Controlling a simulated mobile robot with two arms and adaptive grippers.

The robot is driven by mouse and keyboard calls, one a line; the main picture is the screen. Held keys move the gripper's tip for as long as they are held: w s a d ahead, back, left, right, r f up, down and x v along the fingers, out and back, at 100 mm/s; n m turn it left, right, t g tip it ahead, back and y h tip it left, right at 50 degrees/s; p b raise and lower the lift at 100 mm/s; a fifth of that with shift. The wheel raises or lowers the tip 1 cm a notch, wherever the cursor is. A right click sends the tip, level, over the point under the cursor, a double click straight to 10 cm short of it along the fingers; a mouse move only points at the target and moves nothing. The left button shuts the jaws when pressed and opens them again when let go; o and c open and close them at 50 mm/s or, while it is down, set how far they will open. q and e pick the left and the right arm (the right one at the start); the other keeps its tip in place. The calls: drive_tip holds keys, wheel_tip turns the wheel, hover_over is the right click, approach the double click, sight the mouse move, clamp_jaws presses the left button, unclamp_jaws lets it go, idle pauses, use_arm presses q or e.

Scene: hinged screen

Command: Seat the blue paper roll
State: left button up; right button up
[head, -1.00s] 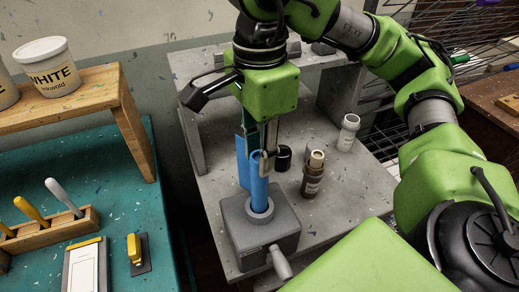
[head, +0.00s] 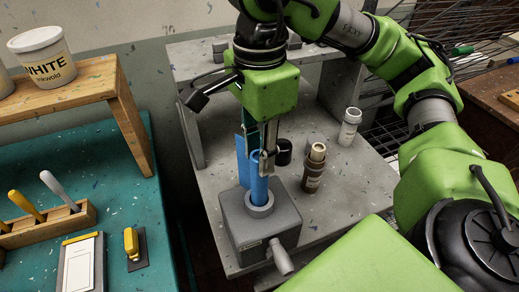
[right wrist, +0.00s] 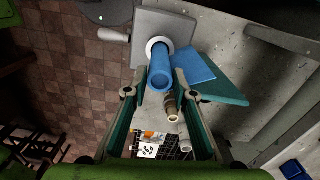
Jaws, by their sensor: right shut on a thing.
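The blue paper roll (head: 259,180) stands upright, its lower end inside the pale ring (head: 261,209) on top of a grey block (head: 245,222). Its lower end is hidden by the ring, so I cannot tell how deep it sits. My right gripper (head: 260,163) points down from above and is shut on the roll's upper part. In the right wrist view the roll (right wrist: 160,68) lies between the two fingers (right wrist: 162,84), with its open end facing the camera. A flat blue sheet (right wrist: 192,68) hangs beside it. My left gripper is not in view.
A brown bottle (head: 314,170) and a white canister (head: 349,127) stand right of the block on the grey bench (head: 330,212). A handle (head: 281,258) sticks out of the block's front. A teal table (head: 110,200) with tools stands at left.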

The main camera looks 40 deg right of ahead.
drive_tip(key=o, duration=1.2)
drive_tip(key=shift+r, duration=6)
